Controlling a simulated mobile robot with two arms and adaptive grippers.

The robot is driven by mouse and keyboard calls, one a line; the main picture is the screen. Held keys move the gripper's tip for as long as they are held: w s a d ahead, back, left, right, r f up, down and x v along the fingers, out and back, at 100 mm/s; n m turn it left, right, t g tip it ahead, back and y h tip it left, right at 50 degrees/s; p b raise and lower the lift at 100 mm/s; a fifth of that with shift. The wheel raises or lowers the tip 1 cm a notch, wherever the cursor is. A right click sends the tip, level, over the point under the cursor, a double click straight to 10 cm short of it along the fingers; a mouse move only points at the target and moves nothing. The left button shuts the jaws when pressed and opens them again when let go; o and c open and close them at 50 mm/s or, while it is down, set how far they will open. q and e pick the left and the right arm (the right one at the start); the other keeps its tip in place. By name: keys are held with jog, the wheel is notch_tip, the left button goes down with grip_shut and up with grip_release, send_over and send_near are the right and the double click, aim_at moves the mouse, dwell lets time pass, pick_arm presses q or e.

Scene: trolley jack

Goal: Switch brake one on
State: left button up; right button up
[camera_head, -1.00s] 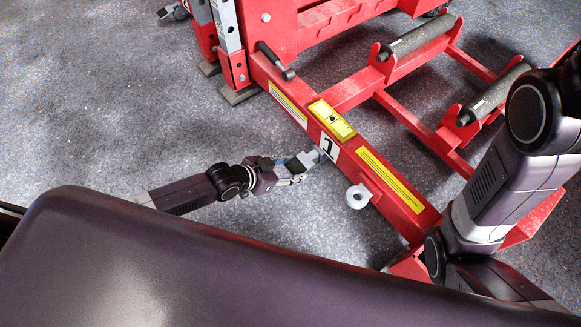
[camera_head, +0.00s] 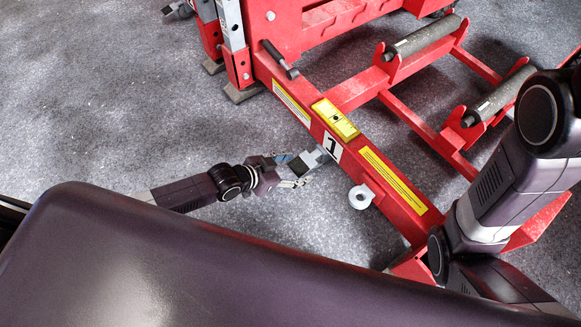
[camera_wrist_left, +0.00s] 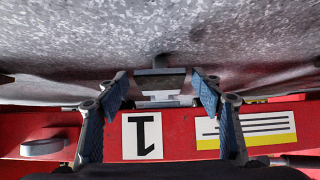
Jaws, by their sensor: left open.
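The number 1 label (camera_head: 331,147) is on the side of a long red beam (camera_head: 395,207). Brake one appears as a grey lever or pedal at the beam beside this label, and in the left wrist view it is a grey block (camera_wrist_left: 160,82). My left gripper (camera_head: 312,163) is at the beam by the label. In the left wrist view its open blue-grey fingers (camera_wrist_left: 160,100) stand on either side of the grey block, with gaps between. The label (camera_wrist_left: 142,136) appears upside down there. I cannot tell the brake's on or off position. My right gripper is out of view.
A white wheel (camera_head: 360,197) sticks out from the beam nearby. A yellow plate (camera_head: 335,119) is on top of the beam, with a dark lever (camera_head: 281,60) farther along. Rollers (camera_head: 425,37) stand behind. The grey floor (camera_head: 110,110) on the left is clear.

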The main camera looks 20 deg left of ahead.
pick_arm(q)
jog(key=v, duration=1.2)
